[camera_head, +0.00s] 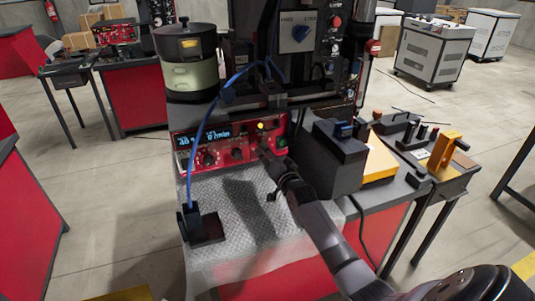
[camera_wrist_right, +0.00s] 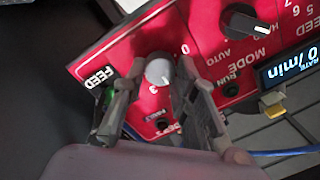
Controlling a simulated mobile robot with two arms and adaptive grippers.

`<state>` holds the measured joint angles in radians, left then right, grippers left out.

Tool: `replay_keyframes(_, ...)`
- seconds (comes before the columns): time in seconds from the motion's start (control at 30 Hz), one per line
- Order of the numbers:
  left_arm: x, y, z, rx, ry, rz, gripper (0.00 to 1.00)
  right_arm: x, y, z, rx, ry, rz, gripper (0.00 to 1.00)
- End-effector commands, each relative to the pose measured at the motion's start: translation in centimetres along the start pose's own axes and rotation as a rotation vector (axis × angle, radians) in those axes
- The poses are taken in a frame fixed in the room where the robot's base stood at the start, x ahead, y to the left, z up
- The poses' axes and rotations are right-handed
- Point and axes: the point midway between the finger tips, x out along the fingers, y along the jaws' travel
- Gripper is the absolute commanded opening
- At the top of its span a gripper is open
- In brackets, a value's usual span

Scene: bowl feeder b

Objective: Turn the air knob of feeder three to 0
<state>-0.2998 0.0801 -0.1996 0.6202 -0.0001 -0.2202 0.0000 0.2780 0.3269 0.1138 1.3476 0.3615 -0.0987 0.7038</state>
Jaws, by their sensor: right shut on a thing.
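A red control panel (camera_head: 222,145) with a lit blue display sits at the front of the feeder on the table. In the right wrist view the panel (camera_wrist_right: 205,30) appears turned over, with a round light-grey knob (camera_wrist_right: 158,71) beside printed marks 0 and 3. My right gripper (camera_wrist_right: 160,76) is shut on this knob, one finger on each side. In the head view my right gripper (camera_head: 268,160) is at the panel's right part and hides the knob. The knob's pointer cannot be made out. My left gripper is not in view.
A black mode knob (camera_wrist_right: 247,24) is near the held knob. A blue cable (camera_head: 205,140) runs down to a small black block (camera_head: 203,225) on the grey mat (camera_head: 240,235). A dark box (camera_head: 335,155) stands right of the panel, close to my right arm.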

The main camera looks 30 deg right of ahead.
Motion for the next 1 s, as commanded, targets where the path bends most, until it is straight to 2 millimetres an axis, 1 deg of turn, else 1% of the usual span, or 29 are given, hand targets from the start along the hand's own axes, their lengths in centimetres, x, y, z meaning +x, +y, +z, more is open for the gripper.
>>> replay_keyframes(0.27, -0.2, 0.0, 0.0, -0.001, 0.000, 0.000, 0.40, 0.0, 0.0, 0.0, -0.030, -0.002, 0.002, 0.00)
replay_keyframes(0.47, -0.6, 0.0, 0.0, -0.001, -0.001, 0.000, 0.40, 0.0, -0.1, -0.1, -0.126, -0.007, 0.007, 0.00)
replay_keyframes(0.67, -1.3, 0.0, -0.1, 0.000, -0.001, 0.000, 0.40, 0.0, -0.1, -0.1, -0.290, -0.015, 0.015, 0.00)
replay_keyframes(1.0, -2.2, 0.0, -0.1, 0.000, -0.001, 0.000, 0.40, 0.0, -0.2, -0.1, -0.613, -0.030, 0.030, 0.00)
